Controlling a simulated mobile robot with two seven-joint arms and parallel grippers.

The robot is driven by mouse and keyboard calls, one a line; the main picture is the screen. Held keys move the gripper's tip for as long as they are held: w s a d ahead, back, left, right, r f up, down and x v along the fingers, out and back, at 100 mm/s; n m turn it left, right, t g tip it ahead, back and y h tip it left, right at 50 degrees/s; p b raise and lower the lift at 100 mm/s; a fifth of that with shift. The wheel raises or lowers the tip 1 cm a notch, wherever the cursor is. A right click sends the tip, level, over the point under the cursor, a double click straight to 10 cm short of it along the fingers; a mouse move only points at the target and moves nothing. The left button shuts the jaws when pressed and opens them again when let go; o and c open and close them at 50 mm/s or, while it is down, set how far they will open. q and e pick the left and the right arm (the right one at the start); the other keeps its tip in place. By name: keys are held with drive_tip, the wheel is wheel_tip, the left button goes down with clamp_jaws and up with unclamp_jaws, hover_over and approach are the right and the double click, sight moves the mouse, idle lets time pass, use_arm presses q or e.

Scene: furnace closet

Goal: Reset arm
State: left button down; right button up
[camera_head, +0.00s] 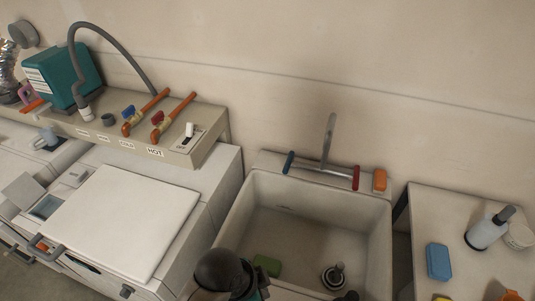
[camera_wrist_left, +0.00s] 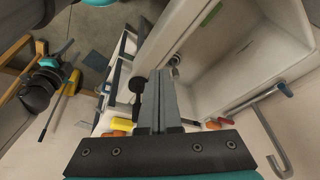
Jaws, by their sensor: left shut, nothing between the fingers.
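My left gripper (camera_wrist_left: 158,78) shows in the left wrist view with its two grey fingers together and nothing between them. In the head view, a dark rounded part of my left arm (camera_head: 219,270) is at the bottom middle, over the front left of the sink (camera_head: 300,219). The fingertips are hard to make out there.
The sink holds a green sponge (camera_head: 267,265) and a dark drain plug (camera_head: 335,277). A faucet (camera_head: 328,143) rises behind it. A white washer lid (camera_head: 122,222) is on the left. A side table (camera_head: 435,205) with a blue sponge (camera_head: 438,261) and a bottle (camera_head: 487,231) is on the right.

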use_arm(q)
drive_tip(key=s+a+r+n+t+y, duration=0.1)
drive_tip(key=s+a+r+n+y, duration=0.15)
drive_tip(key=a+n, duration=0.45)
drive_tip(key=s+a+r+n+t+y, duration=0.1)
drive_tip(key=s+a+r+n, duration=0.35)
drive_tip(key=a, duration=0.35)
wheel_tip(320, 180, down, 33)
drive_tip(key=g+b, duration=0.1)
drive_tip(key=b, duration=1.1)
drive_tip(key=s+a+f+g+b, duration=0.1)
drive_tip(key=s+f+b, duration=0.4)
drive_tip(key=f, duration=0.8)
drive_tip(key=s+a+f+b, duration=0.1)
drive_tip(key=s+f+b, duration=0.5)
drive_tip(key=s+f, duration=0.5)
wheel_tip(320, 180, down, 3)
drive_tip(key=shift+s+a+f+g+b, duration=0.2)
drive_tip(key=shift+s+a+g+b, duration=0.1)
drive_tip(key=shift+g, duration=0.1)
